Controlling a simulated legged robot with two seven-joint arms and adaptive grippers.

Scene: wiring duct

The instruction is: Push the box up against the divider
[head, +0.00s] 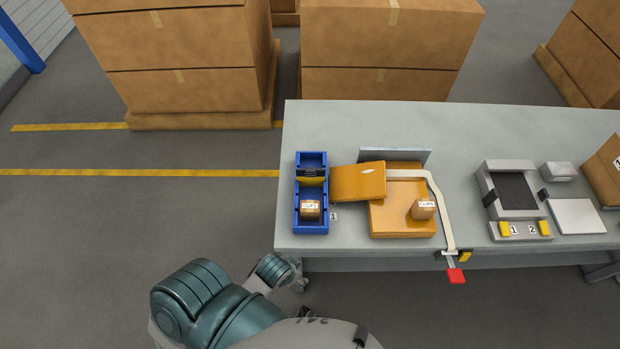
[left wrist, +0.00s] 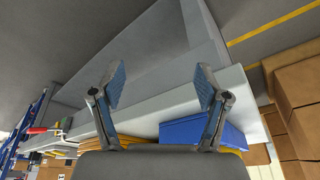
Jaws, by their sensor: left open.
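A small brown box (head: 310,210) with a white label sits in the near part of a long blue bin (head: 312,229) on the table. A black and yellow divider (head: 311,176) crosses the bin farther back, with a gap between it and the box. A second labelled brown box (head: 423,210) sits on an orange platform to the right. My left gripper (head: 297,274) is below the table's front edge, near the bin's near end and apart from it. In the left wrist view its two fingers (left wrist: 160,88) are spread with nothing between them. The blue bin (left wrist: 195,131) shows behind one finger.
An orange panel (head: 358,183) adjoins the bin's right side, beside the orange platform (head: 401,227). A pale bent bar with a red handle (head: 456,276) overhangs the table's front edge. A grey device (head: 512,191) stands farther right. The table (head: 350,125) is clear behind the bin.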

